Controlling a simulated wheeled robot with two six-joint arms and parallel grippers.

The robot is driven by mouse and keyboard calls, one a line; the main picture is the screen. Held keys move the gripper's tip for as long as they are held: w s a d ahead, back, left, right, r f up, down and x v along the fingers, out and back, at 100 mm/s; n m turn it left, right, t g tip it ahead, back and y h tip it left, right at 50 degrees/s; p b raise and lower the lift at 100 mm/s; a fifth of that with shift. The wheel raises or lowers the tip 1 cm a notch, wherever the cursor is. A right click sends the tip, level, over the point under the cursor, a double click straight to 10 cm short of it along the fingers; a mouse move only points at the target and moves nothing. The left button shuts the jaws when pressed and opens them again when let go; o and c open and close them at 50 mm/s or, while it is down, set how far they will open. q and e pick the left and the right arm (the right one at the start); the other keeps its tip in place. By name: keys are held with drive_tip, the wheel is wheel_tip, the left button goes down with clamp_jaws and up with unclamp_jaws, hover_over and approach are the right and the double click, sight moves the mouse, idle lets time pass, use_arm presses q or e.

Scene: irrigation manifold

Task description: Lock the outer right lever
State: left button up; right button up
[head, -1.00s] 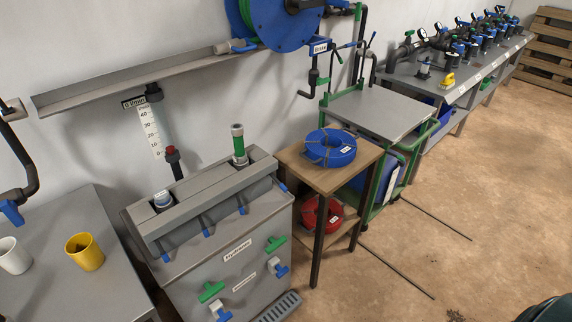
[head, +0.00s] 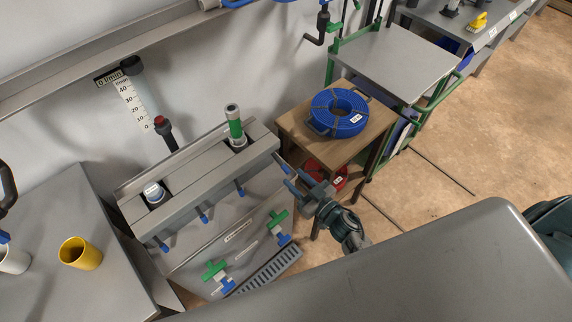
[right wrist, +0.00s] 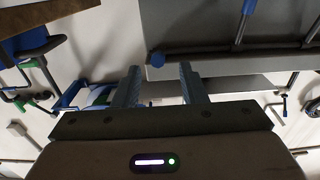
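The grey manifold box (head: 185,203) shows in the head view with a row of blue-tipped levers along its front. The outer right lever is at the box's right end, close to my right gripper's fingers, and is hard to make out there. My right gripper (head: 290,177) is just to the right of that end. In the right wrist view my right gripper (right wrist: 160,84) is open and empty. A blue lever tip (right wrist: 157,59) shows between and beyond its fingertips; I cannot tell any contact. My left gripper is not in view.
Green and blue valve handles (head: 279,227) stick out below the levers. A wooden stand (head: 375,142) with a blue hose coil (head: 339,112) is close behind my right gripper. A yellow cup (head: 80,253) stands on the left table. A drain grate (head: 268,271) lies low in front.

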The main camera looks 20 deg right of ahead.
sight(286, 170)
drive_tip(key=shift+p+x, duration=0.3)
drive_tip(key=shift+x, duration=2.45)
drive_tip(key=shift+w+d+f, duration=0.1)
drive_tip(key=shift+d+f, duration=0.05)
clamp_jaws()
